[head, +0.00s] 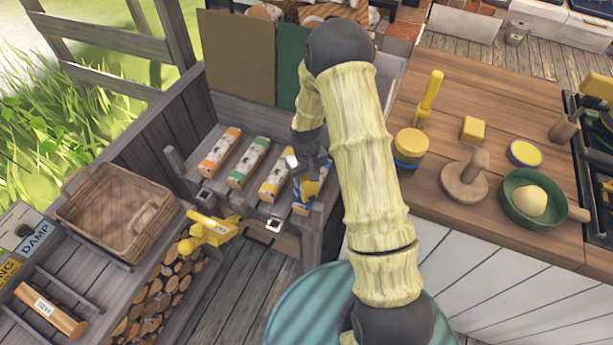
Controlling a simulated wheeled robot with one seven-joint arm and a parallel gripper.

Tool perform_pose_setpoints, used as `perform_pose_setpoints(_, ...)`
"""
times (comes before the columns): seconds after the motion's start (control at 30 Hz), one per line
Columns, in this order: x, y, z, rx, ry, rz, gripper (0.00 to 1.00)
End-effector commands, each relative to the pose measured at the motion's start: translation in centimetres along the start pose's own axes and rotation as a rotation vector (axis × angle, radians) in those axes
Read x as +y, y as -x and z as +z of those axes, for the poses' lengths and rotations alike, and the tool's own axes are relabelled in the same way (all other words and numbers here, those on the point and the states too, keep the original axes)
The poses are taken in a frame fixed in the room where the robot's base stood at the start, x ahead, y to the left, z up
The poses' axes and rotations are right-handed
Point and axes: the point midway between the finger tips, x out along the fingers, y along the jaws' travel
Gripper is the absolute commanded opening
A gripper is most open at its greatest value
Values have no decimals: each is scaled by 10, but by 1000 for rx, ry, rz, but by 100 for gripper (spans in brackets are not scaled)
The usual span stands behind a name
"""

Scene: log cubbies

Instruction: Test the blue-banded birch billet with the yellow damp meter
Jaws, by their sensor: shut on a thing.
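The blue-banded birch billet (302,208) is at the right end of a row of banded billets in the wooden cubby rack. It has white birch bark with blue on it. My gripper (309,174) reaches down from above and is shut on this billet near its upper end. The billet still appears to be in or just above its slot; I cannot tell whether it touches the rack. The arm partly hides the far end. The yellow damp meter (209,229) is at the right edge of the left bench, to the left of the gripper and apart from it.
Orange (219,153), green (248,164) and yellow-banded (275,176) billets lie beside it. A wicker basket (100,212), a DAMP sign (36,238) and a billet in a cradle (50,311) are on the left bench. A counter (440,215) with pots stands right.

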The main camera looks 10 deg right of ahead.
Motion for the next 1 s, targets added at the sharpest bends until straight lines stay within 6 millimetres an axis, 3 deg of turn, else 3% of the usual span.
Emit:
perform_pose_setpoints(0.27,0,-3,0,1,0,0,13)
perform_pose_setpoints(0.3,0,-3,0,1,0,0,51)
perform_pose_setpoints(0.4,0,-3,0,1,0,0,71)
perform_pose_setpoints(0.63,0,-3,0,-1,0,0,75)
perform_pose_setpoints(0.77,0,-3,0,-1,0,0,100)
perform_pose_setpoints(1.0,0,-3,0,0,0,0,100)
